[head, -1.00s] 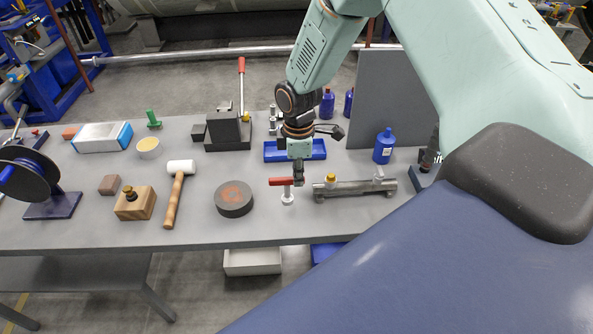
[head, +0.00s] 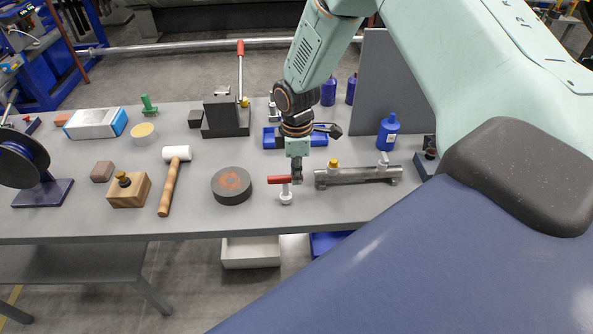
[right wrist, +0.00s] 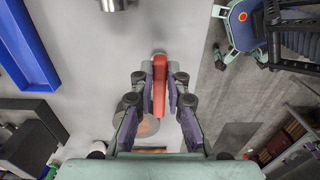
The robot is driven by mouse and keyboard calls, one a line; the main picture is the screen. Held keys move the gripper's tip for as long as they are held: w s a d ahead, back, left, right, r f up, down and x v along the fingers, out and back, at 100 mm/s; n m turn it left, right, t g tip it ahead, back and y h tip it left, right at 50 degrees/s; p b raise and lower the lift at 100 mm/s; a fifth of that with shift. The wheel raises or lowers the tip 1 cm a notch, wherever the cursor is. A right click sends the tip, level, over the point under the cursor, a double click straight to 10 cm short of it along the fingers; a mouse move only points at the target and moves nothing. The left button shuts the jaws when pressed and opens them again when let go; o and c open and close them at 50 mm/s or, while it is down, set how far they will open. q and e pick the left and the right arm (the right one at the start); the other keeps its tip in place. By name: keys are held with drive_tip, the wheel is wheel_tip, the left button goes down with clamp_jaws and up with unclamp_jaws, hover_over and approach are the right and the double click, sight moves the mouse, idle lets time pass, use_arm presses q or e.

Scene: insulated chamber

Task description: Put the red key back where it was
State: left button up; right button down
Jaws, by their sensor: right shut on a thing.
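The red key has a red bar handle (head: 279,179) with a pale stem and round foot below it. My right gripper (head: 297,179) is shut on the key at the right end of the bar in the head view. In the right wrist view the red bar (right wrist: 159,85) lies between the two fingers. The key shows over the front part of the grey table (head: 330,212); how high its foot is above the top I cannot tell. My left gripper is not in view.
A grey pipe fitting (head: 358,175) with a yellow cap lies right of the key, a dark round disc (head: 231,185) left of it. A blue tray (head: 318,141), blue bottle (head: 388,132) and lever press (head: 226,116) stand behind. A mallet (head: 171,185) lies further left.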

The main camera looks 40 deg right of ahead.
drive_tip(key=shift+s+d+f, duration=0.1)
drive_tip(key=shift+d+f, duration=0.05)
drive_tip(key=shift+f, duration=0.05)
drive_tip(key=shift+s, duration=0.1)
drive_tip(key=shift+a+f+b, duration=0.2)
drive_tip(key=shift+b, duration=0.1)
drive_tip(key=shift+w+d+f, duration=0.1)
drive_tip(key=shift+w+f, duration=0.1)
drive_tip(key=c, duration=1.7)
unclamp_jaws()
drive_tip(key=o, duration=0.4)
drive_tip(key=shift+s+r, duration=0.1)
drive_tip(key=shift+s, duration=0.1)
drive_tip(key=shift+o, duration=0.2)
drive_tip(key=shift+w, duration=0.1)
